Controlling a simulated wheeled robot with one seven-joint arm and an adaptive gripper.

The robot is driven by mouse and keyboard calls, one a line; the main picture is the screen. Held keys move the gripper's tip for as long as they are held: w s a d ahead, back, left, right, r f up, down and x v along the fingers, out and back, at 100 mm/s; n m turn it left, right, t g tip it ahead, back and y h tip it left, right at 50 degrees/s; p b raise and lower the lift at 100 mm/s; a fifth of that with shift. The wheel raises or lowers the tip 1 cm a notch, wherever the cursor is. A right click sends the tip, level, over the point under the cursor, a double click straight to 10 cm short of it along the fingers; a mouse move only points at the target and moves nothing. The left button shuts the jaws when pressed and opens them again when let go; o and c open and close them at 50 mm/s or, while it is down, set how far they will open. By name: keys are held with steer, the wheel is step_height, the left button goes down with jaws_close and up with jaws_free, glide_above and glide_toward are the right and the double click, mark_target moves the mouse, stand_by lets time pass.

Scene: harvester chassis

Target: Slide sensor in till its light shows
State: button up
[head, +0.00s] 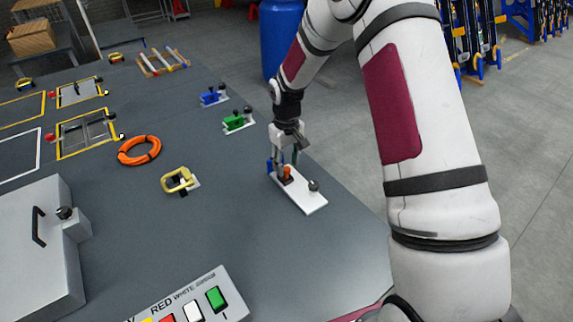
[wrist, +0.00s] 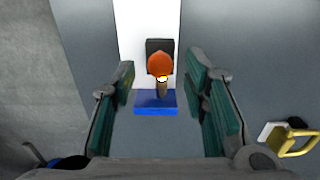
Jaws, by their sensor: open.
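The sensor (head: 287,172), a piece with an orange rounded head, stands at a white plate (head: 308,201) on the table. In the wrist view the sensor (wrist: 161,65) has a small bright yellow-white spot and a brownish stem below its head; I cannot tell whether the spot is a lit light. It lies between a black block (wrist: 153,45) and a blue block (wrist: 155,103). My gripper (head: 285,160) is over the sensor end of the plate. In the wrist view my gripper (wrist: 163,88) is open, its green-padded fingers apart on either side of the sensor and not touching it.
A dark knob (head: 314,185) stands on the plate. Green (head: 237,121) and blue (head: 213,96) fixtures are farther back. A yellow handle (head: 178,181) and an orange ring (head: 139,150) lie left. A button panel (head: 190,303) is at the front. The table right of the ring is mostly clear.

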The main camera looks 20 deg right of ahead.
step_height(320, 180, up, 11)
steer(key=shift+f, duration=0.15)
stand_by(0.9)
step_height(320, 180, up, 11)
steer(key=t, duration=0.1)
glide_above(286, 169)
steer(key=s, duration=0.6)
steer(key=s+r+m+t, duration=0.1)
steer(key=s+r, duration=0.5)
steer(key=s, duration=0.1)
steer(key=s+r+m+t, duration=0.1)
steer(key=s+r, duration=0.1)
steer(key=s, duration=0.7)
steer(key=s+r+m+t, duration=0.1)
steer(key=s+r+t, duration=0.1)
steer(key=s, duration=0.7)
steer(key=shift+s+r+m+t, duration=0.25)
steer(key=shift+r+m+t, duration=0.05)
